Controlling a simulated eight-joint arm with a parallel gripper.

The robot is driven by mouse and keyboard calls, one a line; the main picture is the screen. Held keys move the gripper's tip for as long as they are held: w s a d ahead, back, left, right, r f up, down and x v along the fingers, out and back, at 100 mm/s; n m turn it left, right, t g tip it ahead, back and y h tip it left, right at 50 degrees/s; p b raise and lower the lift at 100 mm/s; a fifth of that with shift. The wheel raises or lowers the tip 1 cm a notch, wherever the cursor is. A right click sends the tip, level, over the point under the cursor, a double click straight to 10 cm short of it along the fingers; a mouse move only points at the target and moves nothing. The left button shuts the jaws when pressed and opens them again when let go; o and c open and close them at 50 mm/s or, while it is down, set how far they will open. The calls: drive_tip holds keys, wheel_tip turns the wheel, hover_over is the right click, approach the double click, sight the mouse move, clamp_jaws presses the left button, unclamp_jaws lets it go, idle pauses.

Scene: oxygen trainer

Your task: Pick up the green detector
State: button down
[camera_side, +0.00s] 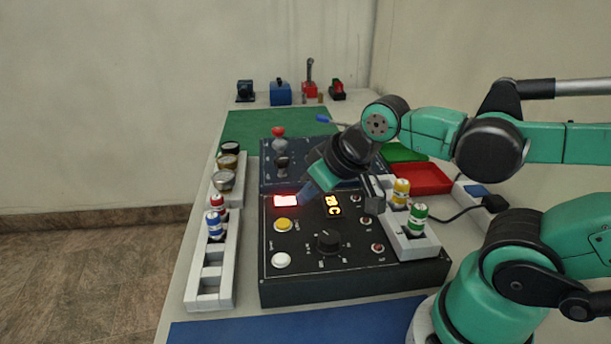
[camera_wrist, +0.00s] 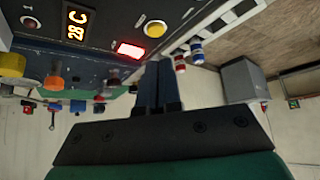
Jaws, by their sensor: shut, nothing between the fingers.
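The green detector (camera_side: 418,219) is a small can with a green band and a pale top. It stands upright in the front part of the white rack at the right of the black control box, in the side view. I cannot make it out in the wrist view. My gripper (camera_side: 306,190) is left of it, over the back left part of the black box, near the lit red display (camera_side: 286,201). Its fingers (camera_wrist: 158,82) are together with nothing between them, pointing toward the panel in the wrist view.
A yellow detector (camera_side: 401,192) stands just behind the green one. The black box (camera_side: 345,285) has a dial and buttons. A white rack (camera_side: 210,284) at left holds blue and red detectors. A red tray (camera_side: 427,181) lies behind. The blue mat (camera_side: 290,333) in front is clear.

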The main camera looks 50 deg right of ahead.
drive_tip(key=shift+c, duration=2.2)
unclamp_jaws()
drive_tip(key=n+g, duration=0.3)
drive_tip(key=g, duration=0.4)
approach(421, 206)
drive_tip(key=f, duration=0.5)
drive_tip(key=shift+w+f, duration=0.25)
drive_tip(key=shift+f, duration=0.15)
drive_tip(key=shift+s+f, duration=0.15)
drive_tip(key=shift+s, duration=0.05)
drive_tip(key=shift+f, duration=2.6)
